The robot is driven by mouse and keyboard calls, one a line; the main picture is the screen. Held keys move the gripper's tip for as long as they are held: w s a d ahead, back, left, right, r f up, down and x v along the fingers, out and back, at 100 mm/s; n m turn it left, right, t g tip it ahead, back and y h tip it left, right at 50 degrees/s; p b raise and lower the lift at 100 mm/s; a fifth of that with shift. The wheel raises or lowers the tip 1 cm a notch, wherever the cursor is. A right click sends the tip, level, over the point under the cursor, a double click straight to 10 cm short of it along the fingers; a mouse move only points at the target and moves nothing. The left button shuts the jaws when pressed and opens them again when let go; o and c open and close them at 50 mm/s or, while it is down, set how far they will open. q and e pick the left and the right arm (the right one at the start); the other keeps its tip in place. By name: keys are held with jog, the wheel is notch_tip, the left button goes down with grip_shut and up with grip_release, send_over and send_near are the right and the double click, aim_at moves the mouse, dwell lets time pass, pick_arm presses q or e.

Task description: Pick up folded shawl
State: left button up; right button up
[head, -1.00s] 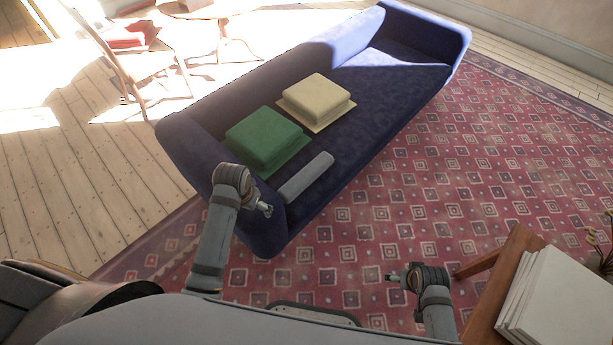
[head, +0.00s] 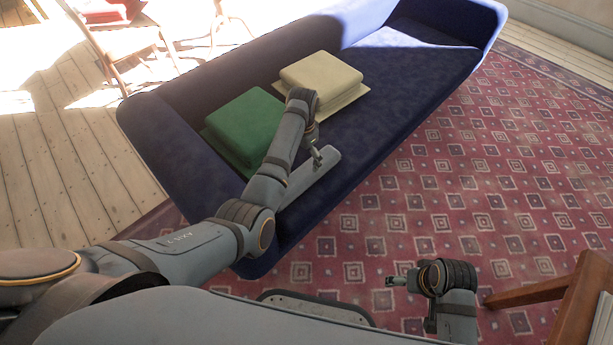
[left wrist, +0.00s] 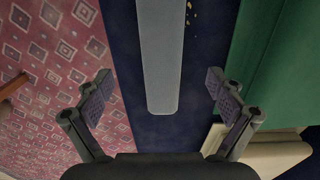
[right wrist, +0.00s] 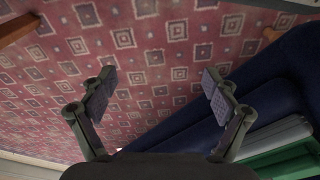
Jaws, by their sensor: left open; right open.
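A long, narrow grey folded piece, which looks like the shawl (head: 312,182), lies on the blue sofa seat near its front edge. In the left wrist view the grey shawl (left wrist: 160,55) runs lengthwise between the fingers, its rounded end facing the gripper. My left gripper (head: 318,156) is open and empty above the shawl, and part of the shawl is hidden behind the arm. My right gripper (head: 395,281) is open and empty over the rug, in front of the sofa and apart from the shawl.
A green folded cloth (head: 247,120) and a cream folded cloth (head: 322,77) lie on the sofa (head: 400,85) behind the shawl. A wooden table (head: 585,300) stands at the lower right. The patterned rug (head: 480,190) is clear between sofa and table.

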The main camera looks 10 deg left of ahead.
aim_at(305, 172)
pick_arm(q)
jog(key=shift+s+f, duration=0.1)
jog(key=shift+f, duration=0.05)
notch_tip(305, 172, down, 4)
jog(key=shift+f+b, duration=0.2)
jog(key=shift+b, duration=0.85)
jog(key=shift+f, duration=0.15)
jog(key=f+b, duration=0.1)
jog(key=f, duration=0.1)
jog(key=w+f+b, duration=0.1)
jog(key=f+b, duration=0.1)
jog(key=f, duration=0.1)
jog(key=shift+b, duration=0.3)
jog(key=shift+f, duration=0.15)
jog(key=shift+d, duration=0.1)
pick_arm(e)
notch_tip(305, 172, down, 6)
jog(key=w+a+t+y, duration=0.1)
jog(key=a+t, duration=0.1)
jog(key=t, duration=0.1)
jog(key=shift+w+a+f+t, duration=0.2)
jog(key=shift+w+t, duration=0.1)
pick_arm(q)
jog(key=shift+c, duration=0.2)
